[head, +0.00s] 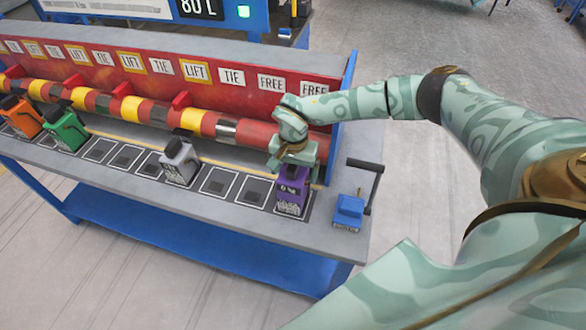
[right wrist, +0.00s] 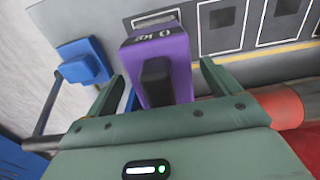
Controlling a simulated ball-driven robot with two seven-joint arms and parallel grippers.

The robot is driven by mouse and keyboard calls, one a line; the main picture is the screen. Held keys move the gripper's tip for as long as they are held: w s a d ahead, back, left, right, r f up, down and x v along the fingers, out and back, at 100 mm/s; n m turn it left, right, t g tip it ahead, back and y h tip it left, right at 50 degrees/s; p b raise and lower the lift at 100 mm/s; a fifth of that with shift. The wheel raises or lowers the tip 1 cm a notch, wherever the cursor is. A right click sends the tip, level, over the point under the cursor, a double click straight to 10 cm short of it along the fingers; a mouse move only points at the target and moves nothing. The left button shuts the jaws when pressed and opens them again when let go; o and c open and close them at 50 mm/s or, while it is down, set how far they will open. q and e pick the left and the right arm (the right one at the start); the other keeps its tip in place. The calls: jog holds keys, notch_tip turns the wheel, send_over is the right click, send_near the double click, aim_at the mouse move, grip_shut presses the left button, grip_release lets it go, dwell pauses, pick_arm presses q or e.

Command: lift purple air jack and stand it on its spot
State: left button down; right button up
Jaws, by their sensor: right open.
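The purple air jack (head: 291,192) stands upright near the right end of the bench, on or over the last framed spot; its base partly covers the marking. My right gripper (head: 292,158) is above it, pointing down at its top. My left gripper is not in view.
A blue block with a black handle (head: 348,210) sits right of the purple jack. Grey (head: 180,162), green (head: 68,132) and orange (head: 24,118) jacks stand leftward. Empty framed spots (head: 219,181) lie between. A red and yellow pipe (head: 135,108) runs behind, under a labelled red board (head: 215,82).

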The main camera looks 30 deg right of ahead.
notch_tip(320, 180, up, 17)
jog(key=p, duration=0.1)
jog(key=shift+f+p, duration=0.2)
jog(key=shift+p, duration=0.2)
jog(key=shift+f, duration=0.1)
